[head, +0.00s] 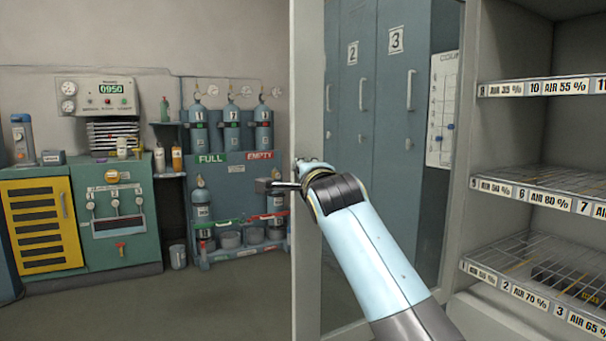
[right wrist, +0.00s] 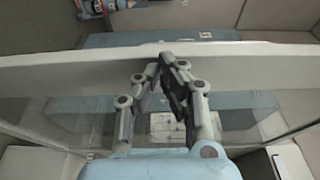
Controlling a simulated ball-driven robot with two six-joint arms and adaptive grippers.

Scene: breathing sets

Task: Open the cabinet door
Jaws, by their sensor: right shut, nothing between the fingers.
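The cabinet door (head: 306,90) has a pale frame and a large clear pane. It stands swung out from the cabinet (head: 461,140), whose shelves are exposed on the right of the head view. My right gripper (head: 272,186) is at the door's free edge, its fingers shut and showing just left of the frame. In the right wrist view the shut fingers (right wrist: 168,62) overlap the pale door frame (right wrist: 60,72), with nothing held between them. I cannot tell whether they touch it. My left gripper is out of view.
Wire shelves (head: 550,183) with air labels fill the cabinet. Numbered blue lockers (head: 385,120) show through the door's pane. A gas cylinder rack (head: 225,190) and a green console (head: 120,225) stand at the back left. The floor (head: 190,310) left of the door is clear.

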